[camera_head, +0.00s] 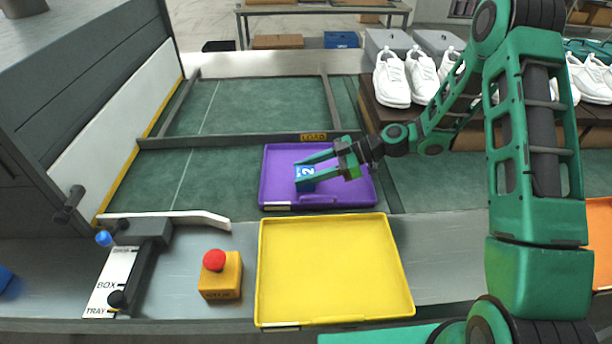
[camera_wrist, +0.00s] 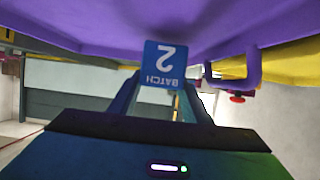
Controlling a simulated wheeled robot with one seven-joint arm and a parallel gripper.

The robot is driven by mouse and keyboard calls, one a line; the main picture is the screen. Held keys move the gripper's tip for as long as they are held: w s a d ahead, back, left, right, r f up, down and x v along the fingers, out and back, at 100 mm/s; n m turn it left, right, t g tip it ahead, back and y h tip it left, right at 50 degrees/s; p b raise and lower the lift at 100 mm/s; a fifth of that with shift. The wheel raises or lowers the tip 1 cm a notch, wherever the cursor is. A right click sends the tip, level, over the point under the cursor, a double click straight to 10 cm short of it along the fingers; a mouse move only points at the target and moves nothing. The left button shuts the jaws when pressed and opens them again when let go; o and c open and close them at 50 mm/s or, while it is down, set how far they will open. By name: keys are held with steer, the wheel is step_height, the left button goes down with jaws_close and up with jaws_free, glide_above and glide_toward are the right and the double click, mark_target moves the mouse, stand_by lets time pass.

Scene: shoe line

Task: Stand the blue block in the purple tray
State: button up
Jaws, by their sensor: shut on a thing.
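The blue block (camera_head: 306,184), marked with a white 2, is in the purple tray (camera_head: 348,196), left of the tray's middle. My gripper (camera_head: 306,173) reaches in from the right and is shut on the block, with a green finger on either side. In the wrist view the block (camera_wrist: 164,63) sits between the fingertips and shows "BATCH 2" upside down. The purple tray (camera_wrist: 110,22) fills the top of that view. The block looks about upright in the head view; I cannot tell whether its base touches the tray floor.
An empty yellow tray (camera_head: 335,268) lies in front of the purple tray. A red button on a yellow box (camera_head: 220,277) and a lever panel (camera_head: 115,275) stand at left. White shoes (camera_head: 392,80) sit on a dark rack at right. An orange tray (camera_head: 599,240) is at the right edge.

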steer(key=shift+f, duration=0.8)
steer(key=o, duration=1.1)
steer(key=v, duration=1)
steer(key=shift+d+r, duration=0.15)
steer(key=shift+d, duration=0.25)
steer(key=shift+d+r, duration=0.25)
steer(key=shift+d, duration=0.3)
